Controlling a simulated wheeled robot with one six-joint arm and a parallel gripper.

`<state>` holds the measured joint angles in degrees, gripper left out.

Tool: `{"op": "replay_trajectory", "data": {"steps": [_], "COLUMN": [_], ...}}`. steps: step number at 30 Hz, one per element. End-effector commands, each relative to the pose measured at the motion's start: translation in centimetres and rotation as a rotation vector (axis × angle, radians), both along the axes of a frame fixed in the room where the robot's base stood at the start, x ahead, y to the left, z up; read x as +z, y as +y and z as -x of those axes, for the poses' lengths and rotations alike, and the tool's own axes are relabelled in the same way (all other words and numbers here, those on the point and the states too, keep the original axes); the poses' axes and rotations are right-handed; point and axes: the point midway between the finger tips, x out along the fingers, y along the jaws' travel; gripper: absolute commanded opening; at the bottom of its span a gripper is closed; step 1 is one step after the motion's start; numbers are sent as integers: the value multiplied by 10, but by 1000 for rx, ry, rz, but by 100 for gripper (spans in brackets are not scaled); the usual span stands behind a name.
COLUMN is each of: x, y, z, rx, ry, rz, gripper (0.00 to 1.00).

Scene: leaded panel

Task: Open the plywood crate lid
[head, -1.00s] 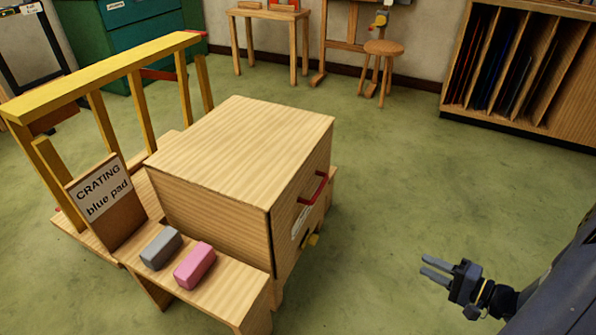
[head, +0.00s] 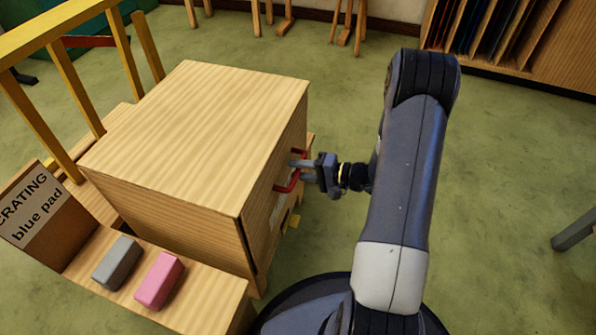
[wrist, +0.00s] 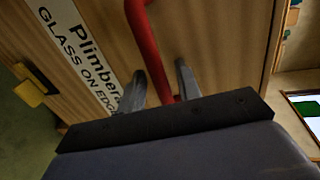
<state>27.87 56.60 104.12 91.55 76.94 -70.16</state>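The plywood crate (head: 195,125) stands shut, with a flat top and a red bar handle (head: 288,187) on its right-hand face. My gripper (head: 298,170) is at that handle, reaching in from the right. In the wrist view my gripper (wrist: 160,85) is open, with one finger on each side of the red handle (wrist: 146,45) and gaps beside the bar. A white label (wrist: 78,48) with black print and a yellow fitting (wrist: 36,88) are on the same face. The handle's far end is partly hidden by my fingers.
A grey block (head: 117,262) and a pink block (head: 159,279) lie on the wooden ledge in front of the crate. A sign (head: 37,215) reads "CRATING blue pad". A yellow rail (head: 50,38) stands left.

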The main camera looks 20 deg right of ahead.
Motion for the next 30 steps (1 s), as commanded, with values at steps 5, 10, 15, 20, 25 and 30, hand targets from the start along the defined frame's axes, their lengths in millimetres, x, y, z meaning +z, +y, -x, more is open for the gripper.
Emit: {"op": "replay_trajectory", "data": {"steps": [5,10,15,20,25,30], "x": [-1,-1,-1,-1,-1,-1], "y": [4,4,4,4,4,4], "z": [-3,-3,-3,-3,-3,-3], "rx": [-1,-1,-1,0,0,0], "ry": [-1,-1,0,0,0,0], "rz": [-1,-1,0,0,0,0], "gripper": [32,32,21,8,0,0]}}
